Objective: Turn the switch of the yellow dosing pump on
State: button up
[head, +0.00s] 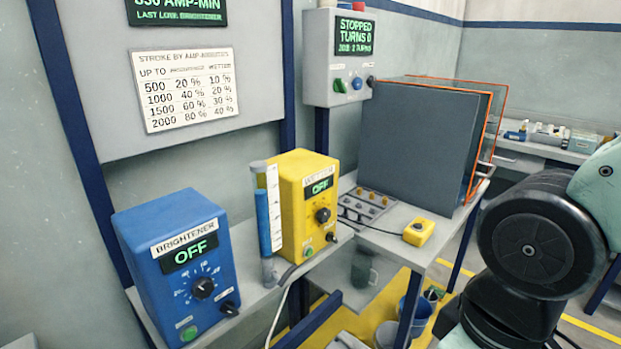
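The yellow dosing pump (312,204) stands upright on a grey shelf in the middle of the head view. Its label is partly hidden by glare and looks like "WETTER". Its green display (320,187) reads OFF. A black dial (322,215) sits on its front, with a green button (308,252) and a small dark switch (331,237) below. My arm shows at the right edge, well apart from the pump. My gripper is not in view.
A blue pump (180,262) labelled BRIGHTENER, also OFF, stands left of the yellow one. A clear measuring tube (267,220) with blue liquid stands between them. A grey cabinet (418,150) and a yellow button box (419,232) are on the bench at right. Buckets (415,315) stand below.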

aim_at(330, 237)
jog(key=i+l+u, duration=0.15)
jog(key=u, duration=0.3)
jog(key=i+l+u, duration=0.15)
jog(key=u, duration=0.3)
jog(key=l, duration=0.1)
